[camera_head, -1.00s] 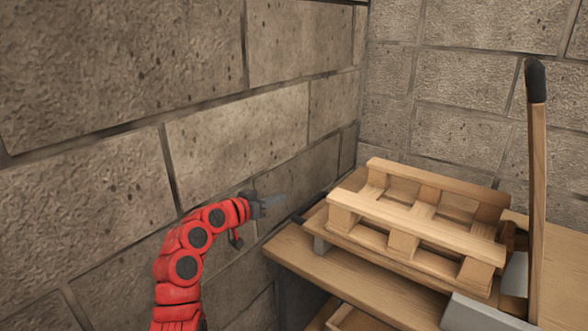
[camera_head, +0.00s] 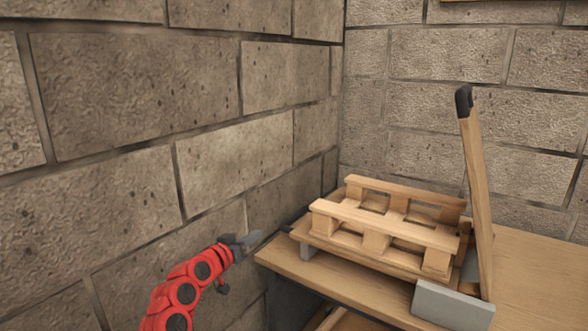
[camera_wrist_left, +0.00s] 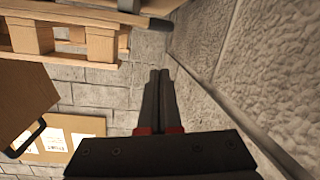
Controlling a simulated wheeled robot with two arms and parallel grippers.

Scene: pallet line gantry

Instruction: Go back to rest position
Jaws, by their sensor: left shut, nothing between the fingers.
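My left gripper (camera_head: 246,242) is at the end of my red arm, which comes in from the lower left of the head view. It is held in the air close to the stone wall, left of the workbench's corner. In the left wrist view its two dark fingers (camera_wrist_left: 158,80) lie side by side, shut with nothing between them. My right gripper is not in view.
A wooden workbench (camera_head: 345,292) holds a small wooden pallet (camera_head: 382,228). A wooden-handled tool (camera_head: 480,200) leans upright at the pallet's right, beside a grey block (camera_head: 452,306). Block walls (camera_head: 120,100) meet behind the bench.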

